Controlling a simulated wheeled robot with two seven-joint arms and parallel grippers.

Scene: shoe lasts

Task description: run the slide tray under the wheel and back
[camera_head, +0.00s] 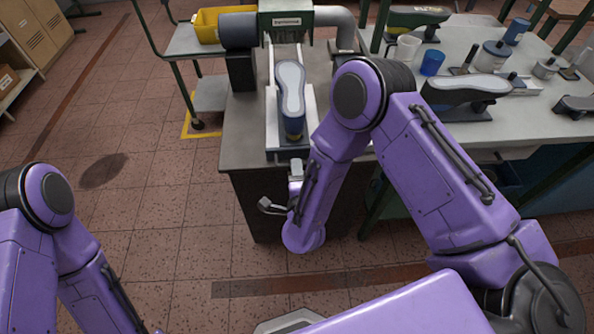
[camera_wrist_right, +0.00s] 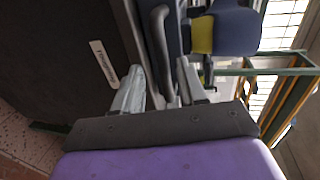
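The slide tray (camera_head: 271,116) is a pale metal track on the bench, running from its front edge back to the grinding machine. A grey-soled shoe last (camera_head: 290,84) with a blue body lies along it, toe toward the machine. The wheel itself cannot be made out under the green housing (camera_head: 286,22). My right gripper (camera_head: 281,192) is at the bench's front edge, below the tray's near end. In the right wrist view its fingers (camera_wrist_right: 161,76) are apart, with a dark bar-like handle (camera_wrist_right: 161,35) between them; contact is unclear. My left gripper is out of view.
Right of the machine, a grey worktop (camera_head: 459,55) holds a blue cup (camera_head: 432,62), a white cup (camera_head: 406,47), tins and another last (camera_head: 468,88). A yellow bin (camera_head: 211,25) sits on a trolley at left.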

